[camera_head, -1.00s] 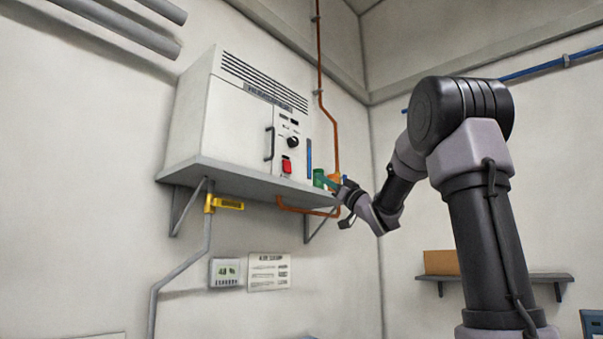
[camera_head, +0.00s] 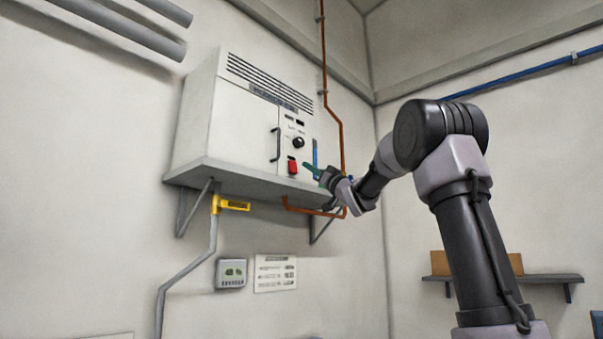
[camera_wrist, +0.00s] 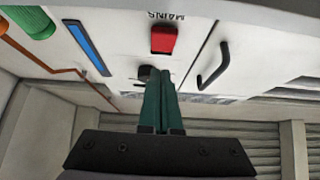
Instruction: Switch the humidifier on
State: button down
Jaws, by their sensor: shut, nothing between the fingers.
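The humidifier is a white cabinet (camera_head: 235,125) on a wall shelf. Its front panel has a red switch (camera_head: 293,167) below a black round knob (camera_head: 298,143). In the wrist view, which is upside down, the red switch (camera_wrist: 164,38) stands by an inverted "MAINS" label, and the knob (camera_wrist: 148,74) is partly hidden by my fingers. My gripper (camera_head: 308,169) has green fingers, pressed together and empty. It is at the right of the switch in the head view; in the wrist view the fingertips (camera_wrist: 161,76) point at the panel between knob and switch. I cannot tell whether they touch it, or the switch's position.
A black door handle (camera_head: 275,145) is left of the switch. A blue strip (camera_wrist: 89,49) and a green cylinder (camera_wrist: 28,20) are on the other side. The shelf (camera_head: 240,182) juts out below the cabinet. An orange pipe (camera_head: 342,150) runs up the wall. A yellow-handled valve (camera_head: 232,205) hangs below.

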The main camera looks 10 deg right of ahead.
aim_at(295, 170)
jog(key=shift+w+a+f, duration=0.15)
jog(key=shift+w+a, duration=0.45)
jog(key=shift+w, duration=0.2)
jog(key=shift+w+a+f, duration=0.15)
jog(key=shift+w+a, duration=0.4)
jog(key=shift+w, duration=0.2)
jog(key=shift+w+a+f, duration=0.25)
jog(key=shift+w, duration=0.05)
jog(key=shift+s+f, duration=0.1)
